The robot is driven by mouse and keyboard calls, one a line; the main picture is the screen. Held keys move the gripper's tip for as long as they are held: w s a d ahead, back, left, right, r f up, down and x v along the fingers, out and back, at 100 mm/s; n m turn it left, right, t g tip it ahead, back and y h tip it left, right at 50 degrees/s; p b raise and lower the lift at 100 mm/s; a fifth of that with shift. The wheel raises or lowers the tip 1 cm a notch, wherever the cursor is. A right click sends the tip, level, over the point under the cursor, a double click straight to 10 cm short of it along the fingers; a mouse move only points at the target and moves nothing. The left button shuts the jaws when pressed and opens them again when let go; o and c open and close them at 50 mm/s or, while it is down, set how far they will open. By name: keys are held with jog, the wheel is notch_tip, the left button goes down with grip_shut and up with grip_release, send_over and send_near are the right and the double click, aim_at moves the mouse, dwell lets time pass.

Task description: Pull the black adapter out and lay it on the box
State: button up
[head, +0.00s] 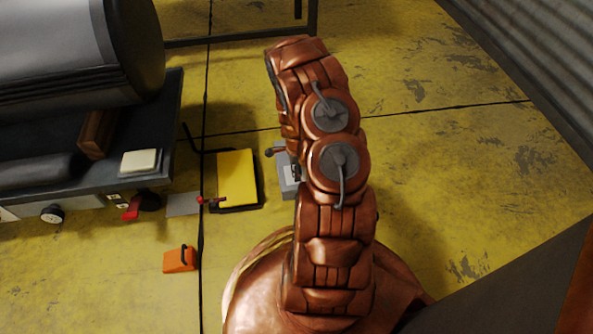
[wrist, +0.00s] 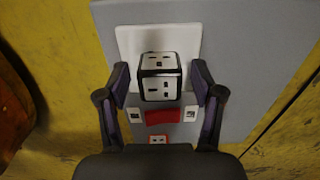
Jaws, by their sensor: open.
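In the wrist view an adapter (wrist: 160,88) with white socket faces and black edges sits against a white plate (wrist: 127,42) on a grey surface (wrist: 245,60). My gripper (wrist: 160,76) is open, with one dark finger on each side of the adapter. A small gap seems to show at each side; contact is hard to judge. In the head view my copper arm hides the gripper and the adapter. A grey box (head: 286,178) shows partly beside the arm. I cannot tell for sure which thing is the task's box.
A red block (wrist: 161,117) and an orange-framed socket (wrist: 157,138) lie below the adapter. In the head view a yellow panel (head: 236,178), an orange item (head: 180,260) and a dark bench (head: 170,120) are at left. Yellow floor on the right is clear.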

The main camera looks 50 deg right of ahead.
jog(key=shift+c, duration=0.3)
dwell(0.6)
grip_shut()
dwell(0.4)
jog(key=shift+r, duration=0.15)
jog(key=shift+r+p, duration=1)
jog(key=shift+r, duration=1.85)
